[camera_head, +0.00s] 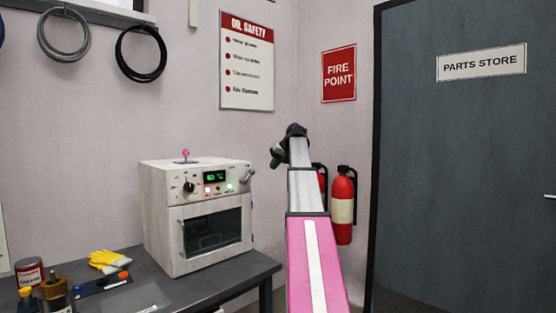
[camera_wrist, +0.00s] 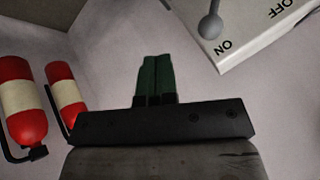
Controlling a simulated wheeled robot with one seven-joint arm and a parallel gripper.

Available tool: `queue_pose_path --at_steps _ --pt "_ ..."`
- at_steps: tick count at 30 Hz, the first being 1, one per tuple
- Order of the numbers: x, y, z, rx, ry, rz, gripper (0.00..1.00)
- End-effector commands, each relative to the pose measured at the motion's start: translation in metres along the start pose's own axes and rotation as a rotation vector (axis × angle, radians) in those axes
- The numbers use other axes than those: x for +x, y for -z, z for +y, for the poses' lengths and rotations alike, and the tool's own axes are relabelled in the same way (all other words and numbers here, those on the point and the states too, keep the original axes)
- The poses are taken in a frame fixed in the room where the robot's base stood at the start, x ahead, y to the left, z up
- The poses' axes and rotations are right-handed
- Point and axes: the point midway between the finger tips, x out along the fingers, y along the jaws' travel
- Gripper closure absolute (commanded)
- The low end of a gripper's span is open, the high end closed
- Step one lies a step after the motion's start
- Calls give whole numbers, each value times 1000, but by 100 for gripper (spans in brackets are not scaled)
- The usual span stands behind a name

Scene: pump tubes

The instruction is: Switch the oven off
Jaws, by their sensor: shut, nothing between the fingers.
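The oven (camera_head: 206,215) is a pale box with a dark window, standing on the dark bench. Its green display is lit, and small red and green lamps glow below it. A grey lever (camera_head: 247,176) sticks out near its upper right edge. In the wrist view the lever's grey ball (camera_wrist: 210,27) shows at the top, over a white panel (camera_wrist: 245,40) marked ON and OFF; the ball lies nearer the ON mark. The lever's base is out of frame. My gripper (camera_head: 275,160) is right of and above the lever, apart from it. Its green fingers (camera_wrist: 156,62) are together and empty.
A pink-knobbed stick (camera_head: 186,153) stands on the oven's top, and a black dial (camera_head: 188,186) is on its front. Yellow gloves (camera_head: 109,261) and containers crowd the bench's left. Red fire extinguishers (camera_head: 343,205) hang behind my arm; they also show in the wrist view (camera_wrist: 22,105).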

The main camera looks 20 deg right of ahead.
Motion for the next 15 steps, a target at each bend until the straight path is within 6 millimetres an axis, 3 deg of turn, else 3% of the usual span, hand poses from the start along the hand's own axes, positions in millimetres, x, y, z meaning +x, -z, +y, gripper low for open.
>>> queue_pose_path --at_steps 6,15 --pt "41 0 0 0 -1 -1 100" --pt "52 2 -33 -1 0 0 100"
